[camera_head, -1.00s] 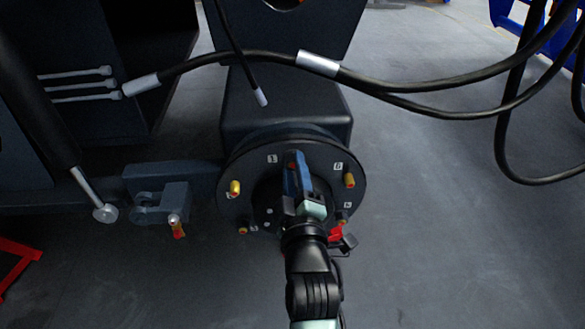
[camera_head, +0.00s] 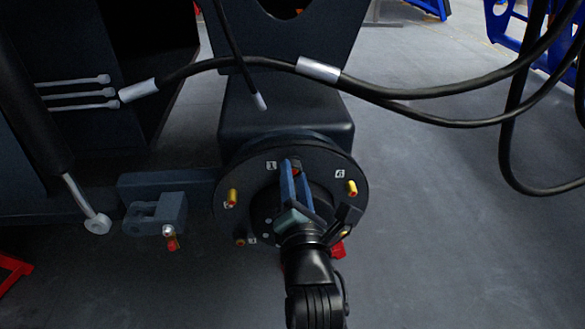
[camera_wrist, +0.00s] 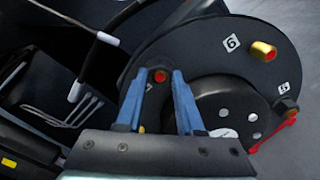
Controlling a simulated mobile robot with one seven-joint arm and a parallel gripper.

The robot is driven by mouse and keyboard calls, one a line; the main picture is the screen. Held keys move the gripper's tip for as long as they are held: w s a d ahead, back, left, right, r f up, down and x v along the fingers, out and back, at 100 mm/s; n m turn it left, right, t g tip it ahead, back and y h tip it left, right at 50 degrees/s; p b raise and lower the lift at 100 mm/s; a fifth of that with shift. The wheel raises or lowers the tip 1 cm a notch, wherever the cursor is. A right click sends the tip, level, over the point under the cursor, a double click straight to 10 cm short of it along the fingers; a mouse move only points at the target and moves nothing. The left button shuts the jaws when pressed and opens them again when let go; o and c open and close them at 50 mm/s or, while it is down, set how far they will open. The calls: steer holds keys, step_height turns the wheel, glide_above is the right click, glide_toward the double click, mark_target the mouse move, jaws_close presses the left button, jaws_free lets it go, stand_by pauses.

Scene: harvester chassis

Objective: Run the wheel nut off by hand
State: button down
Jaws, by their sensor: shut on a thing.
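The round dark wheel hub (camera_head: 352,167) has numbered labels and several studs around its face. My gripper (camera_head: 291,170) reaches the top of the hub, its blue fingers by the label 1. In the wrist view, my gripper (camera_wrist: 158,80) has its fingers on either side of the wheel nut (camera_wrist: 160,76), which shows a red end and is shut between them. The nut is mostly hidden by the fingers, so I cannot tell how far along its stud it sits. A gold stud (camera_head: 351,188) stands at right and another gold stud (camera_head: 232,197) at left.
A black hose with a silver sleeve (camera_head: 318,69) crosses above the hub. A dark bracket (camera_head: 157,212) with a small red-tipped fitting (camera_head: 171,240) is at left. A red part (camera_head: 338,250) shows at the hub's lower right.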

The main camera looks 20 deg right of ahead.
steer(key=shift+c, duration=2.3)
jaws_free()
steer(key=shift+f, duration=0.1)
steer(key=shift+c, duration=1.1)
steer(key=shift+s, duration=0.15)
steer(key=shift+p+v, duration=0.35)
steer(key=shift+v, duration=0.65)
